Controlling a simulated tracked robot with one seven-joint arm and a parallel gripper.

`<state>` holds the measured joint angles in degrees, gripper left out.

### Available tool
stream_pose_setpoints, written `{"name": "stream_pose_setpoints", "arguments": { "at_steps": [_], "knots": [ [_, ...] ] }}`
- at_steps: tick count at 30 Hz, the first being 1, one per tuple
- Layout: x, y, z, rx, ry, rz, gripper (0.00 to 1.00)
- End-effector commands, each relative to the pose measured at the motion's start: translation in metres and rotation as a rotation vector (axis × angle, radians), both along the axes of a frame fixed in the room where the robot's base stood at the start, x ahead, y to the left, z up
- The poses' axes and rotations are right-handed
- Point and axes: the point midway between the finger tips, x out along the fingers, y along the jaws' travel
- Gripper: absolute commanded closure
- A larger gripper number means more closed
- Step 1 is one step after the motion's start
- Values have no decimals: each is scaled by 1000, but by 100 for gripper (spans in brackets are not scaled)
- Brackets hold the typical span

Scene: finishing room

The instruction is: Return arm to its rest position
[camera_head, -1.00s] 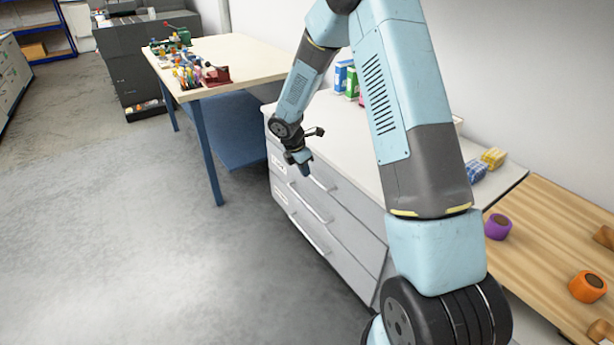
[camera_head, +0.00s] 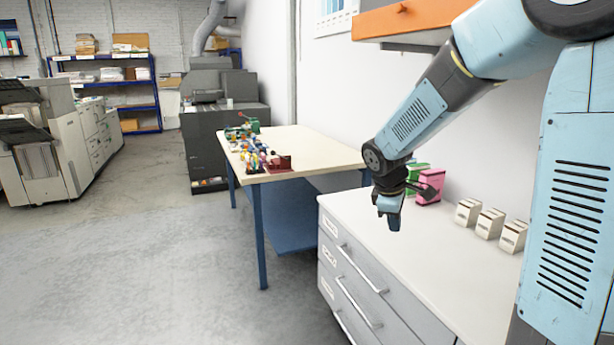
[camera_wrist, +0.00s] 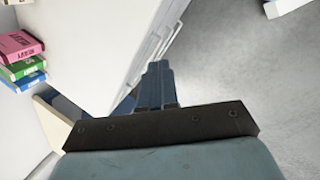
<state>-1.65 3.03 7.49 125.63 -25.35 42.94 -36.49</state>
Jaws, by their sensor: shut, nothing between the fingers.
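In the wrist view my gripper (camera_wrist: 158,75) shows as two blue fingers side by side, with the cabinet's drawer handles and the grey floor beyond. My arm is bent, coming in from the upper right of the head view.
The cabinet top (camera_head: 440,265) carries a pink box (camera_head: 431,187), a green box (camera_head: 416,178) and small cream boxes (camera_head: 489,223). A wooden-topped table (camera_head: 320,148) stands behind. An orange-edged shelf (camera_head: 400,20) hangs on the wall. Open floor (camera_head: 150,260) lies left.

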Motion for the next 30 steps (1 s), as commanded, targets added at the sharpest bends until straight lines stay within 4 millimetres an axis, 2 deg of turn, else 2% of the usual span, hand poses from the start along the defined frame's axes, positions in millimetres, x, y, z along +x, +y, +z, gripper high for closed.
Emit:
{"name": "stream_pose_setpoints", "arguments": {
  "at_steps": [1, 6, 15, 22, 30],
  "knots": [
    [-11, -3, 13, 16, -25, -45, 100],
    [-47, -10, 43, 83, -94, -201, 100],
    [-114, -19, 84, 223, -206, -466, 100],
    [-166, -21, 104, 353, -280, -659, 100],
    [-222, -20, 115, 516, -344, -863, 100]
  ]
}}
